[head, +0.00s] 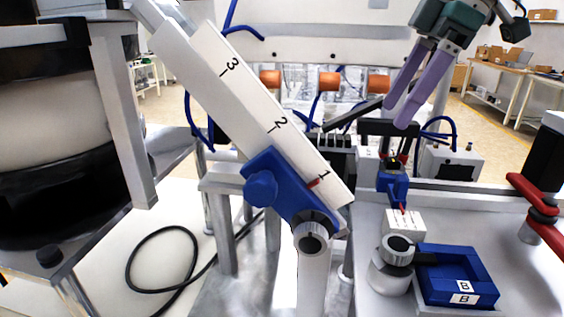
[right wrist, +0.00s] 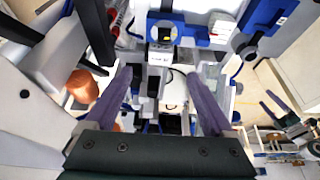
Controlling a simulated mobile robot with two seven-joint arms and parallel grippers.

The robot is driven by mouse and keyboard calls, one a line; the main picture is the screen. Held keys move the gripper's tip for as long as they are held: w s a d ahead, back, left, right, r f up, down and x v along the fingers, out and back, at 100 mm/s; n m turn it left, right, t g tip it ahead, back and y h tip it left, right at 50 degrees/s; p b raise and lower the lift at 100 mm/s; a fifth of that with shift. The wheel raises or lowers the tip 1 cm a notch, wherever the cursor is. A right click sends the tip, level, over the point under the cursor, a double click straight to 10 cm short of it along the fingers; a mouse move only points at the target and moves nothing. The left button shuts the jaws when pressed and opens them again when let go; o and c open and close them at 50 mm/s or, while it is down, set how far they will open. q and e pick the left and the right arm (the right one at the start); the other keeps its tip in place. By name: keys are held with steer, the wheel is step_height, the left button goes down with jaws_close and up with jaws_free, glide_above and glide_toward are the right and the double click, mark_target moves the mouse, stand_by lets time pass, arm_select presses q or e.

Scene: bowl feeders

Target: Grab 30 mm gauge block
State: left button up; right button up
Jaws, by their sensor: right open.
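A small white block with dark markings (head: 404,222) stands on the grey bench behind a round metal knob; its lettering is too small to read, so I cannot tell whether it is the 30 mm gauge block. A white block with a dark mark (right wrist: 160,56) also shows in the right wrist view, beyond the fingertips. My right gripper (head: 396,114) has purple fingers and hangs above and behind the white block, apart from it. In the right wrist view the gripper (right wrist: 160,73) is open, with nothing held between the fingers. My left gripper is not in view.
A blue tray marked B (head: 458,277) sits at the front right. A metal knob (head: 396,251) stands beside it. A red clamp (head: 536,209) is at the right edge. A large tilted white scale (head: 254,116) with a blue slider fills the middle left.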

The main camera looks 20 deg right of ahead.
mark_target(369, 152)
steer(key=p+x, duration=0.1)
steer(key=x, duration=0.6)
steer(key=shift+w+a+f, duration=0.1)
steer(key=shift+a+f, duration=0.05)
steer(key=shift+f, duration=0.15)
jaws_close()
stand_by(0.4)
